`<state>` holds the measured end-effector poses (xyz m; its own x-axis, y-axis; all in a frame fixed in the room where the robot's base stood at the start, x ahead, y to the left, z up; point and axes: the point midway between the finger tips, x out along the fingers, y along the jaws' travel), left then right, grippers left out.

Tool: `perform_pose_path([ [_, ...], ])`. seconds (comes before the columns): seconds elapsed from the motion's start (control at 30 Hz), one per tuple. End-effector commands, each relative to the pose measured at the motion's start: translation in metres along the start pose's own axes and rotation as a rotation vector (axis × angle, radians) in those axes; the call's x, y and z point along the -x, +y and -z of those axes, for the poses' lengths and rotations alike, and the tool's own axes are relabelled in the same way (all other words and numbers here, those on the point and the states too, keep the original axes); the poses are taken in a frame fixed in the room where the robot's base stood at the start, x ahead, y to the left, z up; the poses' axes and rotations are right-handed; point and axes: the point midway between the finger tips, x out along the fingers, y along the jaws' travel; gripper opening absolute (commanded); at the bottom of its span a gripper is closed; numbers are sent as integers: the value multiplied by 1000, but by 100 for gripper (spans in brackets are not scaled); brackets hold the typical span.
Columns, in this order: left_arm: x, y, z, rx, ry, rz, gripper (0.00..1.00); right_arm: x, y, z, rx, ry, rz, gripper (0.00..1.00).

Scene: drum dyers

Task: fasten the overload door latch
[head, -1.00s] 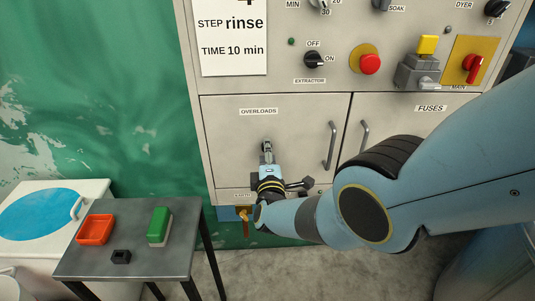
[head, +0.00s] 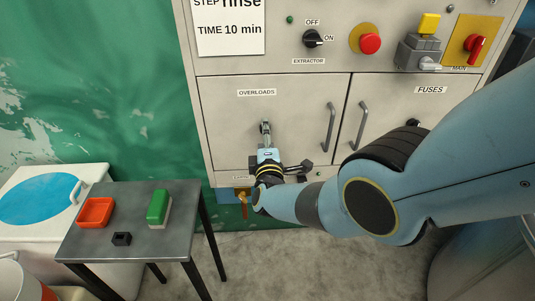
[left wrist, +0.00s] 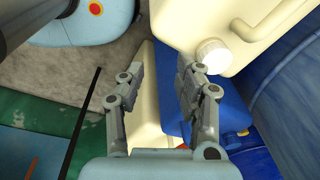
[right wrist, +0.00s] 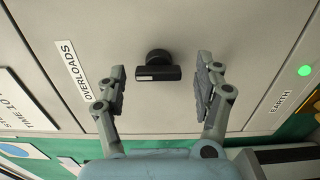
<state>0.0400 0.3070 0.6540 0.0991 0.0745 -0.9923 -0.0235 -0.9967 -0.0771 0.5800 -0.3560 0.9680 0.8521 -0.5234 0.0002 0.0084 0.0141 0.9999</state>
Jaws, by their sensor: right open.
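The overload door (head: 285,115) is flush in the cabinet front, with the label OVERLOADS (head: 257,92). In the right wrist view its latch (right wrist: 157,73) is a black knob with a bar, crosswise to the label's lettering, with a pale mark at one end. My right gripper (right wrist: 161,72) is open, one finger on each side of the latch, with visible gaps to both. In the head view the right gripper (head: 265,130) hides the latch. My left gripper (left wrist: 160,55) is open and empty, seen only in the left wrist view.
The overload door's bar handle (head: 329,127) is right of my right gripper. The fuses door (head: 400,120) adjoins it. A grey table (head: 130,225) with an orange tray (head: 96,212) and green block (head: 158,207) stands left. A cream canister (left wrist: 262,30) is near the left gripper.

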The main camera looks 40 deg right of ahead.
Motion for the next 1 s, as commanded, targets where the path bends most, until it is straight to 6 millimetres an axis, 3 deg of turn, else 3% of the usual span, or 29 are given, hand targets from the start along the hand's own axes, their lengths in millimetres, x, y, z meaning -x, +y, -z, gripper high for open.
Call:
perform_pose_path([
  [0.2,0,1,0,0,0,-1,34,21,0,-1,-4,1,0,69],
  [0.6,0,1,0,0,0,-1,34,100,0,0,-1,1,4,69],
  [0.8,0,1,1,0,1,-1,34,114,1,0,0,1,2,69],
  [1.0,0,1,1,0,1,-1,34,115,1,0,0,1,1,69],
])
